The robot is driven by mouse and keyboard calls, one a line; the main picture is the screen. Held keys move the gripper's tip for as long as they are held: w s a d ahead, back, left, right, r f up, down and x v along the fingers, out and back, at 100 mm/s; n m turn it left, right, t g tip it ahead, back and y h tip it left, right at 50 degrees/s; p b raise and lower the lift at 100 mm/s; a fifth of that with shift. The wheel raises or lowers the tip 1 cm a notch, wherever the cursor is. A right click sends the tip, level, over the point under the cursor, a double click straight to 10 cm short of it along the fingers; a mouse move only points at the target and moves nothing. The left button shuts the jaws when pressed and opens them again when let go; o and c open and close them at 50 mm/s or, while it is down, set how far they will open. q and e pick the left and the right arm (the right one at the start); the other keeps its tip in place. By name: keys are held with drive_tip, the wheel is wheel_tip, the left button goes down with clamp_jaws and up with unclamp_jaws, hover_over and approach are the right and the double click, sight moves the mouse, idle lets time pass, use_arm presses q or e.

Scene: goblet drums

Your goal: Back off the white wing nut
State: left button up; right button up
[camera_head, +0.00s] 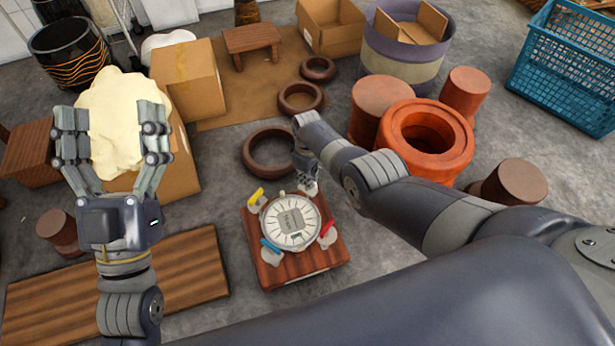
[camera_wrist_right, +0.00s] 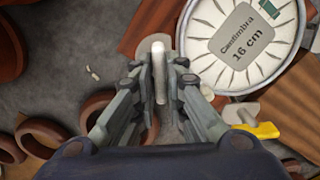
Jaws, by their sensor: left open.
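The drum (camera_head: 273,216) has a pale round head and sits on a small wooden stand; its label reads "Cantimbra 16 cm". Grey lugs surround its rim, with yellow (camera_head: 256,196), blue (camera_head: 270,246) and red (camera_head: 328,232) wings. The white wing nut (camera_wrist_right: 160,72) is on the far right side of the rim. My right gripper (camera_head: 306,168) reaches down over it; in the wrist view the fingers are closed in on both sides of its upright white wing. My left gripper (camera_head: 112,117) is open and empty, raised at the left, away from the drum.
A cream lump (camera_head: 120,90) on a cardboard box is behind my left gripper. Clay rings (camera_head: 268,150) lie beyond the drum. Orange-red pots (camera_head: 455,140) stand to the right, partly behind my right arm. A striped board (camera_head: 190,265) lies to the left.

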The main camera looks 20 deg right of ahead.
drive_tip(key=shift+o, duration=1.3)
drive_tip(key=shift+w+r, duration=0.1)
drive_tip(key=shift+r, duration=0.65)
wheel_tip(320, 180, up, 10)
drive_tip(key=shift+r, duration=0.25)
